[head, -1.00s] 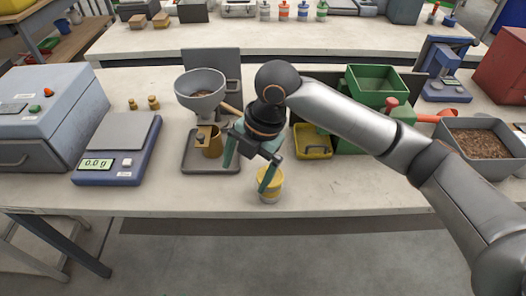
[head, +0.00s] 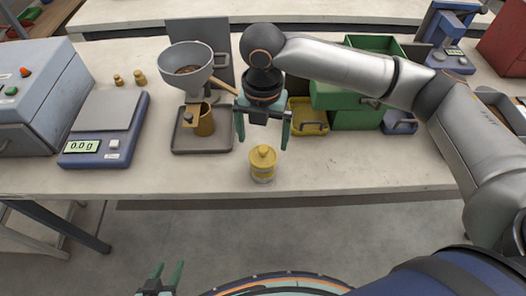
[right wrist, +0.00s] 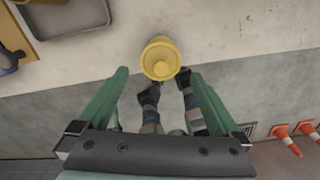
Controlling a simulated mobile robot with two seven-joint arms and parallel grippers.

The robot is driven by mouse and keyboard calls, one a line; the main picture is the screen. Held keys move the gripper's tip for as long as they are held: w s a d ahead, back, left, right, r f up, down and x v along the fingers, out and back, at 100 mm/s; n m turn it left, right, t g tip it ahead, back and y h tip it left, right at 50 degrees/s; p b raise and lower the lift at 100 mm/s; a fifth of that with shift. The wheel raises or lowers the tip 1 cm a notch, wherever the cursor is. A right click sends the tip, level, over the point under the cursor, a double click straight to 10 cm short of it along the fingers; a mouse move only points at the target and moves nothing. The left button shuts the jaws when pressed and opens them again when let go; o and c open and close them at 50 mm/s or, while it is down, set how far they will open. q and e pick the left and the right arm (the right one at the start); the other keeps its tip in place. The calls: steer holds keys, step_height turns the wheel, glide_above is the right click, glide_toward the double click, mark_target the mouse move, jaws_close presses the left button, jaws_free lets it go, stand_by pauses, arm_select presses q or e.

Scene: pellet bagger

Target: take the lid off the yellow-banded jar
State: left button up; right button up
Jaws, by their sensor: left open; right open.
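The yellow-banded jar (head: 262,174) stands upright near the front edge of the bench. Its yellow lid (head: 263,154) with a round knob is on it; the lid also shows from above in the right wrist view (right wrist: 160,60). My right gripper (head: 263,141) is open and empty, pointing down, its two green fingers just behind and above the lid in the head view. In the right wrist view the lid is in line with the gap between the fingers (right wrist: 160,75), beyond the tips. My left gripper (head: 167,272) is open and empty, low in front of the bench.
A grey tray (head: 185,143) with a brass cup (head: 205,122) under a funnel (head: 187,68) stands left of the jar. A scale (head: 105,128) is further left. A yellow bin (head: 308,116) and green boxes (head: 355,118) are behind right. The bench right of the jar is clear.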

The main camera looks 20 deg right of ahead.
mark_target(263, 150)
steer(key=f, duration=0.4)
steer(key=shift+s+f, duration=0.2)
steer(key=shift+f, duration=0.15)
steer(key=c, duration=1.1)
steer(key=shift+r, duration=0.2)
